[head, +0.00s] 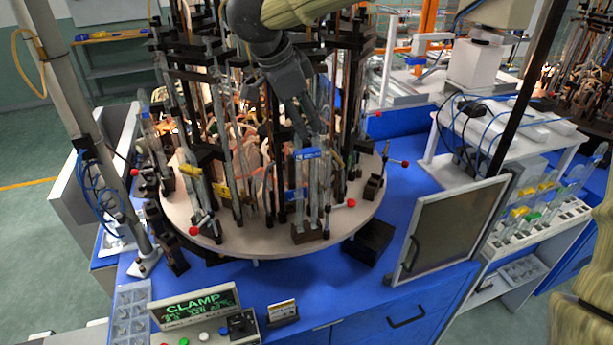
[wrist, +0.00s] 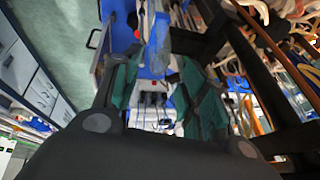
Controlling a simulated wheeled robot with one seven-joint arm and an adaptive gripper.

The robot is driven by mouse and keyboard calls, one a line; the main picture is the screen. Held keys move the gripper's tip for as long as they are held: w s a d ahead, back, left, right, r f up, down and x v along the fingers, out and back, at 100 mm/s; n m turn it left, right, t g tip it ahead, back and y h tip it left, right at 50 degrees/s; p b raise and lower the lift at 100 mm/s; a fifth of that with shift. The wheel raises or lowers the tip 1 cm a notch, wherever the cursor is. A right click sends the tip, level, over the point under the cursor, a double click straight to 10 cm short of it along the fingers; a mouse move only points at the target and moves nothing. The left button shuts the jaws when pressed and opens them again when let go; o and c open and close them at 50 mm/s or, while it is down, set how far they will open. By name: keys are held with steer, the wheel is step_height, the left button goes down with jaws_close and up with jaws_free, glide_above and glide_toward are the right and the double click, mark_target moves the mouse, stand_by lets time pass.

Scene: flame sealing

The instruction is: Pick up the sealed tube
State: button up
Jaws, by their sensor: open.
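Clear glass tubes (head: 314,205) stand upright at the front of the round carousel (head: 262,240), in a small dark block. A blue clip or label (head: 307,153) is at their upper part. I cannot tell from the picture which tube is sealed. My gripper (head: 303,128) points down just above and behind this blue piece, with its fingers close to the tube tops. In the wrist view my gripper (wrist: 155,78) has its fingers spread, with green inner pads. A pale bluish tube-like shape (wrist: 160,42) shows beyond the fingertips, and no hold on it is visible.
Black posts and clamps with red-knobbed levers (head: 350,203) crowd the carousel around my gripper. A panel reading CLAMP (head: 196,306) sits at the front. A framed screen (head: 447,232) stands right, beside a tube rack (head: 527,225). The blue bench top (head: 310,275) in front is mostly clear.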

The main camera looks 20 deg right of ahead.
mark_target(308, 128)
steer(key=shift+d+f+p, duration=0.15)
steer(key=shift+f+p, duration=0.15)
steer(key=shift+p+x, duration=0.55)
steer(key=shift+x, duration=1.35)
steer(key=shift+s, duration=0.1)
steer(key=shift+r, duration=0.1)
jaws_close()
